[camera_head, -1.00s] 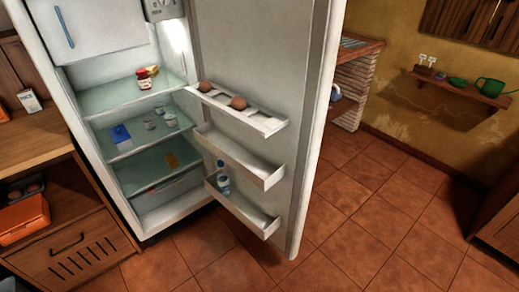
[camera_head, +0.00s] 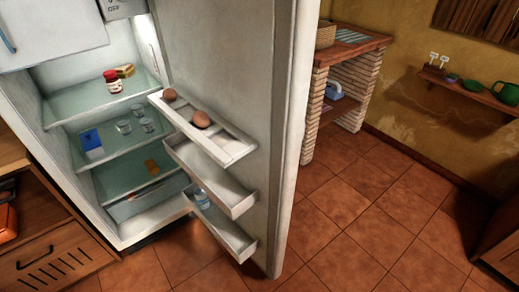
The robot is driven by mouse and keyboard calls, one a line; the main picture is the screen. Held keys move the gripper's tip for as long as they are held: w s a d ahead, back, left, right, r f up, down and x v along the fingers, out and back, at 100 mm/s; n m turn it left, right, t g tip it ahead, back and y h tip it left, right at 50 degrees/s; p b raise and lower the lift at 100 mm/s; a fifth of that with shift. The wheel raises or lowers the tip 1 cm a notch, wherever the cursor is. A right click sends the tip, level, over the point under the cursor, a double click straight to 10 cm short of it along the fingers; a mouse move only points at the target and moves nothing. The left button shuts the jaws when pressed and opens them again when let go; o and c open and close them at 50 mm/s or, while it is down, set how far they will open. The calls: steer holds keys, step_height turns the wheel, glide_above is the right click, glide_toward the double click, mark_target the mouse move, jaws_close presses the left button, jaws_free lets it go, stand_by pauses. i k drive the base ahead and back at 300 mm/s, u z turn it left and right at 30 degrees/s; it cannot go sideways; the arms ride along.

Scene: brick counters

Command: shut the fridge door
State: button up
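The fridge (camera_head: 58,101) stands at the left with its inside lit and showing. Its door (camera_head: 258,120) is wide open, hinged on the fridge's right side and swung out toward me. The door's inner face carries a top rack (camera_head: 226,148) with two eggs, a middle shelf (camera_head: 228,200) and a bottom shelf (camera_head: 236,245) with a bottle (camera_head: 201,198). The fridge shelves hold a red-lidded jar (camera_head: 113,82), several glasses and a blue packet (camera_head: 91,140). My gripper is not in view.
A wooden counter with drawers (camera_head: 45,258) stands at the left. Behind the door is a brick counter (camera_head: 347,50). The tiled floor (camera_head: 360,220) right of the door is clear.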

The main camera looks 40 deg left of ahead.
mark_target(247, 64)
steer(key=u, duration=0.1)
steer(key=i, duration=3.45)
steer(key=u, duration=3.65)
